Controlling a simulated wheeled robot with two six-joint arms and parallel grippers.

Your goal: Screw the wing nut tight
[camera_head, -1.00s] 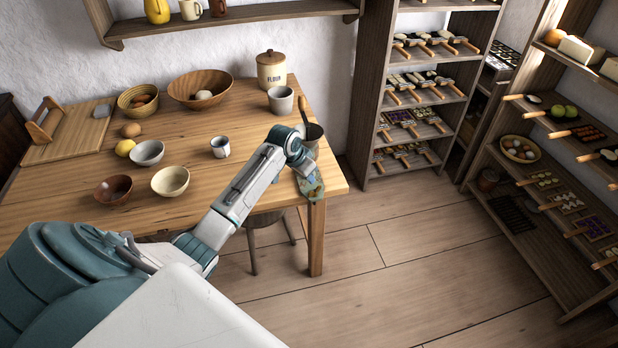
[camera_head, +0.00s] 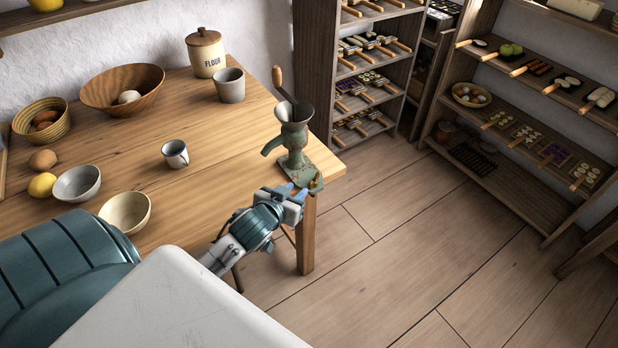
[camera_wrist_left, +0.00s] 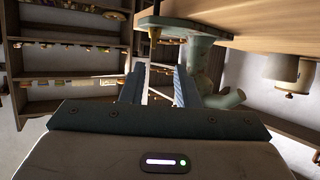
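A green, worn hand grinder (camera_head: 294,140) stands upright on the near right corner of the wooden table (camera_head: 190,215). A small brass wing nut (camera_head: 316,183) sits at the outer edge of its base plate. It also shows in the left wrist view (camera_wrist_left: 155,37), where the scene appears upside down. My left gripper (camera_head: 291,189) is beside the base plate at the table corner. In the left wrist view its two fingers (camera_wrist_left: 158,68) are apart with nothing between them, and the wing nut lies beyond the tips. My right gripper is not in view.
A grey cup (camera_head: 229,86), a flour jar (camera_head: 206,55), a small mug (camera_head: 175,154) and several bowls stand on the table left of the grinder. The floor right of the table is clear.

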